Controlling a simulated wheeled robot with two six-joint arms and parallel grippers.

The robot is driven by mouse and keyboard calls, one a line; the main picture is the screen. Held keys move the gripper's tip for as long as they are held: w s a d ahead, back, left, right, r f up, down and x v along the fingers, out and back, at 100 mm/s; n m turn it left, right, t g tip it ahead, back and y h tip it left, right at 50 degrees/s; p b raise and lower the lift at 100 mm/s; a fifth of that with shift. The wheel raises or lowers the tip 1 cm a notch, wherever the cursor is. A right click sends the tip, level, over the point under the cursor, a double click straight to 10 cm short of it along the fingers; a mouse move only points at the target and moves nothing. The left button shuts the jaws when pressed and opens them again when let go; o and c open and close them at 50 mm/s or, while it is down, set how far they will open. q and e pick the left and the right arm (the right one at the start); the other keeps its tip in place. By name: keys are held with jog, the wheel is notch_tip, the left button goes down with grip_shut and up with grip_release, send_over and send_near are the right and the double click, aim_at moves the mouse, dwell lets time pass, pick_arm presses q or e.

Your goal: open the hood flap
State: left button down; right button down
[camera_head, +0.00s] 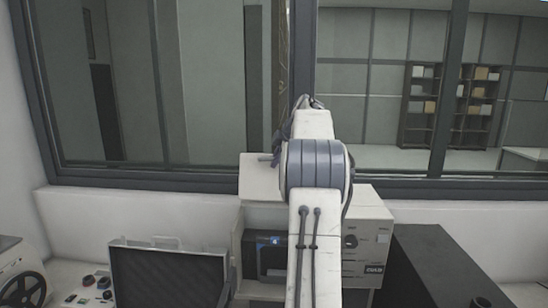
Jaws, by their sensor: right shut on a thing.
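The mounting press (369,225) is a pale box with a dial and dark label on its front right. Its dark open bay (270,258) shows at the left of the front, with a small blue-lit part inside. The hood flap (257,182) is a pale panel raised above the bay, with a short bar near its top edge. My right gripper (276,156) is at that bar, shut on the flap; its fingertips are mostly hidden by my right arm, which crosses in front of the press. My left gripper is out of view.
An open case (168,277) with a dark lining stands left of the press. Small coloured buttons (98,285) and a machine with a black handwheel (24,290) lie further left. A black box (427,264) stands close on the right. A wall and framed windows are behind.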

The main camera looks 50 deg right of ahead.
jog(key=shift+f, duration=0.35)
jog(key=c, duration=1.1)
grip_release()
jog(key=shift+s, duration=0.1)
jog(key=shift+s+r, duration=0.15)
jog(key=shift+r, duration=0.05)
jog(key=b+v, duration=0.3)
jog(key=v, duration=0.7)
jog(key=shift+a+r, duration=0.2)
jog(key=shift+r, duration=0.05)
